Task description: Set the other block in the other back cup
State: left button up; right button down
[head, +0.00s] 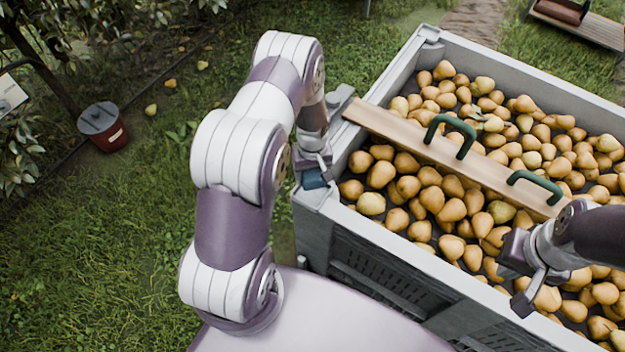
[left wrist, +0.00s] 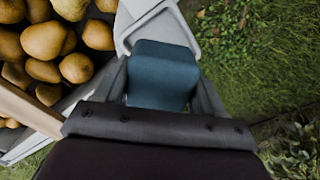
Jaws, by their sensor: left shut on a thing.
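My left gripper (head: 313,172) is shut on a blue block (head: 313,180) at the near left corner of the grey pear bin (head: 318,198). In the left wrist view the block (left wrist: 163,72) sits between the fingers, right by the grey corner piece (left wrist: 165,22). The corner piece is partly hidden by the block, so I cannot tell whether the block rests in a cup there. My right gripper (head: 520,275) is open and empty over the pears near the bin's front wall. The other block is not clearly seen.
A wooden board (head: 400,133) with two green handles (head: 535,186) lies across the bin above many pears (head: 445,205). A dark red bucket (head: 103,127) stands on the grass at left, with a few fallen pears. A bench is at top right.

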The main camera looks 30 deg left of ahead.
aim_at(312, 182)
pick_arm(q)
jog(key=shift+f, duration=1.85)
jog(key=shift+f, duration=0.1)
jog(key=shift+f+b, duration=0.4)
jog(key=shift+b, duration=0.1)
jog(key=o, duration=1)
jog(key=shift+r, duration=0.1)
jog(key=shift+s, duration=0.1)
